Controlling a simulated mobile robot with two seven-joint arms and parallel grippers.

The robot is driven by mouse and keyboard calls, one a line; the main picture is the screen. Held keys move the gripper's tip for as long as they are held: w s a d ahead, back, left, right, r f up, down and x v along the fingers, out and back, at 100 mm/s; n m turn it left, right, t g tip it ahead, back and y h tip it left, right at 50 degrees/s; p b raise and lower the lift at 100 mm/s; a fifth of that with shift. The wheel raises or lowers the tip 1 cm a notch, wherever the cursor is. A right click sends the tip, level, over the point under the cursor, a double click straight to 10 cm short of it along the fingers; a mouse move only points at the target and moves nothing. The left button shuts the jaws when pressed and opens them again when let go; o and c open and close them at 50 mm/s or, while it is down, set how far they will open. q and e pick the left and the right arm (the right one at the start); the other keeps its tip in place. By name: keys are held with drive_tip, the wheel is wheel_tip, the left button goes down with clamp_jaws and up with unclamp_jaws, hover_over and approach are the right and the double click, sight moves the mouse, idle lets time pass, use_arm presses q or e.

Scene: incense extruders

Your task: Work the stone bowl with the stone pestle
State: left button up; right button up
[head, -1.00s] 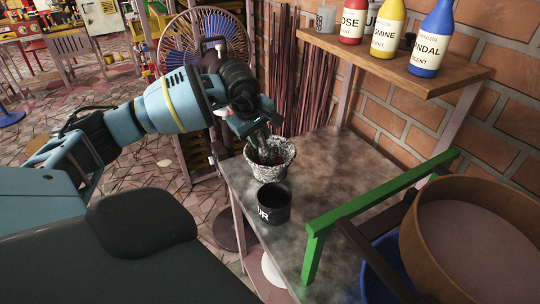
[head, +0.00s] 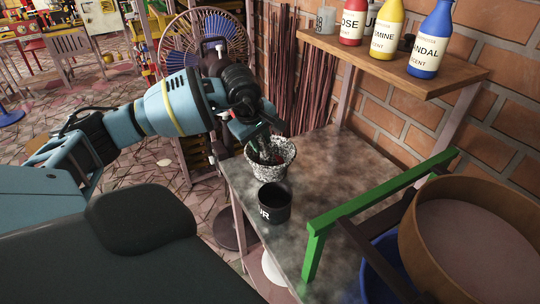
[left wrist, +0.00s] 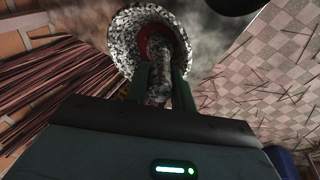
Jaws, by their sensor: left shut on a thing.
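The speckled grey stone bowl (head: 276,164) stands on the metal table near its far left corner. In the left wrist view, the bowl (left wrist: 122,40) opens toward the camera and holds something dark red (left wrist: 150,42) inside. My left gripper (head: 265,140) is over the bowl, with its fingers down at the rim. In the left wrist view, my left gripper (left wrist: 160,84) is shut on the speckled stone pestle (left wrist: 160,65). The pestle's lower end reaches into the bowl; its tip against the contents is hard to make out. My right gripper is out of view.
A black cup (head: 273,203) stands just in front of the bowl. A green bar frame (head: 370,200) and a large round tan sieve (head: 420,245) are at the right. Scent bottles (head: 390,28) stand on a wooden shelf (head: 440,80) above. The table's middle (head: 330,170) is clear.

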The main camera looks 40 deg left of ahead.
use_arm(q)
drive_tip(key=shift+w+d, duration=0.3)
drive_tip(key=shift+d, duration=0.1)
drive_tip(key=shift+w, duration=0.15)
drive_tip(key=shift+w+a, duration=0.15)
drive_tip(key=shift+w, duration=0.3)
drive_tip(key=shift+a, duration=0.15)
drive_tip(key=shift+w+a+f, duration=0.1)
drive_tip(key=shift+w+a, duration=0.05)
drive_tip(key=shift+a, duration=0.35)
